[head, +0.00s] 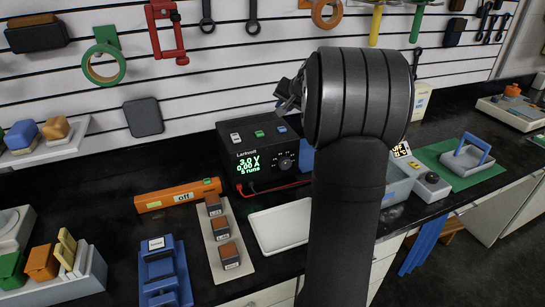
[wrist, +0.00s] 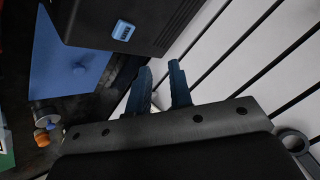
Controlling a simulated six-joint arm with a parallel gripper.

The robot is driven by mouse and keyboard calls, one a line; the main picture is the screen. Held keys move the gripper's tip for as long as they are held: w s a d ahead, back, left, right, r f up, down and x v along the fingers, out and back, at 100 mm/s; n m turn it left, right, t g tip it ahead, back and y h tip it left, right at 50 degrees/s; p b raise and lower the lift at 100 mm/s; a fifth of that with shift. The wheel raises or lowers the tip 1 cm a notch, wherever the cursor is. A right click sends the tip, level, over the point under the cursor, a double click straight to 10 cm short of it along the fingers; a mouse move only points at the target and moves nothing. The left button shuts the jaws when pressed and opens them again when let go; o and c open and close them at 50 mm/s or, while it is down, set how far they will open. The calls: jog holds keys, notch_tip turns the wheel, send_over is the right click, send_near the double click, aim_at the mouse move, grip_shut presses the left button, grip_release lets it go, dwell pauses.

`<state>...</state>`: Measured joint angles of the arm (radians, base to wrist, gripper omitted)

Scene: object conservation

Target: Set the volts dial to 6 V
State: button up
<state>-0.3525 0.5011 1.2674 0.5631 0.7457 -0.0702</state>
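The black power supply (head: 258,155) stands on the counter against the slatted wall. Its display (head: 249,164) reads 3.0 V and 0.00 A, with a runs line below. The black volts dial (head: 286,160) is on its front, right of the display; its pointer is too small to read. My gripper (head: 288,95) is above and behind the supply's right side, partly hidden by my wrist. In the wrist view my gripper (wrist: 161,66) has its two dark fingers apart with nothing between them. The supply's dark case (wrist: 135,22) with a blue button shows beyond them; the dial is not visible there.
Red and black leads (head: 268,189) run from the supply's front. A white tray (head: 283,226) lies in front, beside a strip of brown-topped blocks (head: 220,230). An orange bar marked off (head: 178,196) lies left. Tools hang on the wall, including a green tape roll (head: 103,64).

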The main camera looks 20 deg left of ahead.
jog(key=o, duration=0.8)
jog(key=s+d+n+g+h, duration=0.3)
jog(key=s+d+n, duration=0.4)
jog(key=s+d, duration=0.2)
jog(key=shift+s+d, duration=0.2)
jog(key=shift+s, duration=0.3)
send_near(287, 164)
jog(key=x, duration=0.8)
jog(key=shift+a+f, duration=0.2)
jog(key=shift+f, duration=0.1)
jog(key=c, duration=1)
